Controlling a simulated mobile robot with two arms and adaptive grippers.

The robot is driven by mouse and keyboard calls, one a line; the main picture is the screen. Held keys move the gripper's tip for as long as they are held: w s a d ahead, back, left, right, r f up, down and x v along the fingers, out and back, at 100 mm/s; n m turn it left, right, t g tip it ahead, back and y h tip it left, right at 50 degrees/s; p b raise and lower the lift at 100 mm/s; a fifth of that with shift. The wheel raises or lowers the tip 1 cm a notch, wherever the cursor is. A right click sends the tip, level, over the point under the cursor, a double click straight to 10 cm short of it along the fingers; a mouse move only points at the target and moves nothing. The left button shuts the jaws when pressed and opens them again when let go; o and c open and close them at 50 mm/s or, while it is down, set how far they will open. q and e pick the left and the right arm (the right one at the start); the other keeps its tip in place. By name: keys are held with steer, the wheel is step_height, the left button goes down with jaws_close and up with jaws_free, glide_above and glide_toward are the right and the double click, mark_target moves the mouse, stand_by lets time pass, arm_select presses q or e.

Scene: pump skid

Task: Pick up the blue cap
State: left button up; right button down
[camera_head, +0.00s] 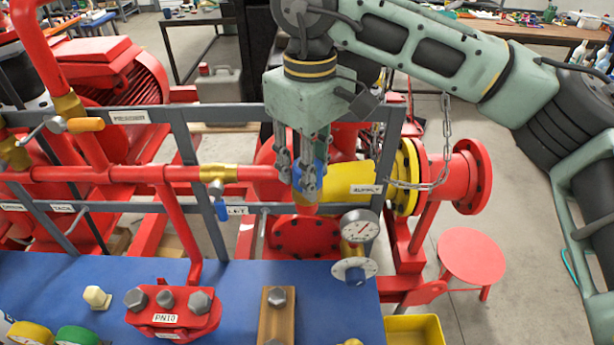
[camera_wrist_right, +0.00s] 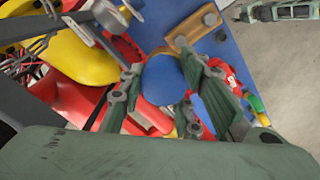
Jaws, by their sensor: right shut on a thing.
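The blue cap (camera_head: 319,171) is between the fingers of my right gripper (camera_head: 308,180), which points down and is shut on it. The fingers hide part of the cap. In the right wrist view the rounded blue cap (camera_wrist_right: 163,80) shows between the fingers of the right gripper (camera_wrist_right: 160,95). A brass fitting (camera_head: 303,209) lies just below the cap in the head view; I cannot tell whether they touch. My left gripper does not show in the head view.
A grey frame (camera_head: 130,207) and red pipework (camera_head: 130,174) surround the grip. The yellow SUPPLY pipe (camera_head: 345,178) and a gauge (camera_head: 360,225) are close on the right. A hanging chain (camera_head: 446,125) is farther right. The blue bench (camera_head: 240,310) in front has some bare room.

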steer(key=shift+r, duration=0.1)
steer(key=shift+r+b, duration=0.4)
steer(key=shift+r, duration=0.05)
steer(key=r, duration=0.1)
steer(key=r+b, duration=0.1)
steer(key=s+r+b, duration=0.1)
steer(key=shift+d+r, duration=0.2)
steer(key=shift+d, duration=0.2)
steer(key=s+d+r+b, duration=0.2)
steer(key=s+d+r, duration=0.2)
steer(key=s, duration=0.5)
step_height(320, 180, up, 2)
steer(key=shift+d+r, duration=0.25)
steer(key=shift+d, duration=0.15)
steer(key=shift+s, duration=0.1)
steer(key=shift+d, duration=0.1)
